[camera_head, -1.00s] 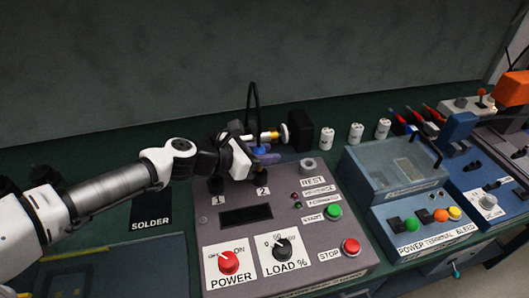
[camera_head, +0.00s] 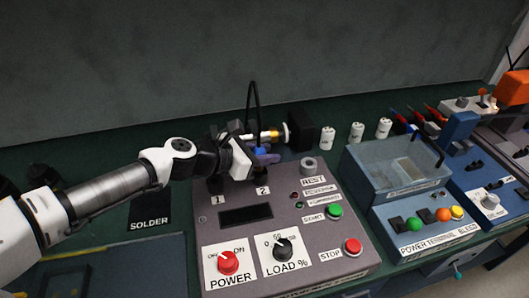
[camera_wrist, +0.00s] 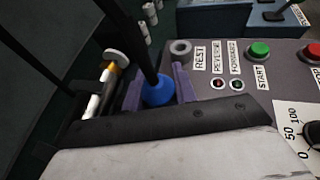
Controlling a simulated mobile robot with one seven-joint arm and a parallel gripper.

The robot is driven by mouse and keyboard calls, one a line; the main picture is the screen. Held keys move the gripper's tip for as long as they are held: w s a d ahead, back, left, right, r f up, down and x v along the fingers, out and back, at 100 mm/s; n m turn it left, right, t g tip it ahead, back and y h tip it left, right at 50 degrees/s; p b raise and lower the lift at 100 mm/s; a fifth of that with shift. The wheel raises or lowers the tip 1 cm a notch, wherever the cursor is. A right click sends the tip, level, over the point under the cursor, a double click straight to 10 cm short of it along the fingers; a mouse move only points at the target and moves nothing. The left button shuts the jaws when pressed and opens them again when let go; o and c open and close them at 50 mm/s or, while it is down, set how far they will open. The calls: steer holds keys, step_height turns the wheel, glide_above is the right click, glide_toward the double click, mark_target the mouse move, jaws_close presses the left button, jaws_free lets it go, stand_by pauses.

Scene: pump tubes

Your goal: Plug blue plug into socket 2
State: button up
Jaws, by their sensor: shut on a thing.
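The blue plug (camera_wrist: 157,92) sits between the two purple fingers of my gripper (camera_wrist: 160,78) in the wrist view, with a black cable rising from its top. In the head view my gripper (camera_head: 263,157) is over the back edge of the grey control panel (camera_head: 275,215), and the cable (camera_head: 253,105) stands up above it. The label for socket 2 (camera_head: 262,190) shows just in front of my gripper. The socket itself is hidden by my gripper and wrist, so I cannot tell whether the plug's lower end touches it.
A yellow-and-white tube fitting (camera_head: 268,135) and a black block (camera_head: 300,131) stand just behind my gripper. A round grey nest ring (camera_head: 308,165) is to its right. Several white canisters (camera_head: 327,138) and a blue-grey terminal box (camera_head: 395,175) stand farther right.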

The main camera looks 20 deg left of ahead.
mark_target(264, 170)
steer(key=shift+f+b, duration=1.7)
steer(key=shift+f, duration=0.05)
steer(key=o, duration=1)
steer(key=shift+o, duration=0.2)
steer(key=shift+s+a, duration=0.1)
steer(key=p+v, duration=0.1)
steer(key=v, duration=0.6)
steer(key=shift+s+r, duration=0.15)
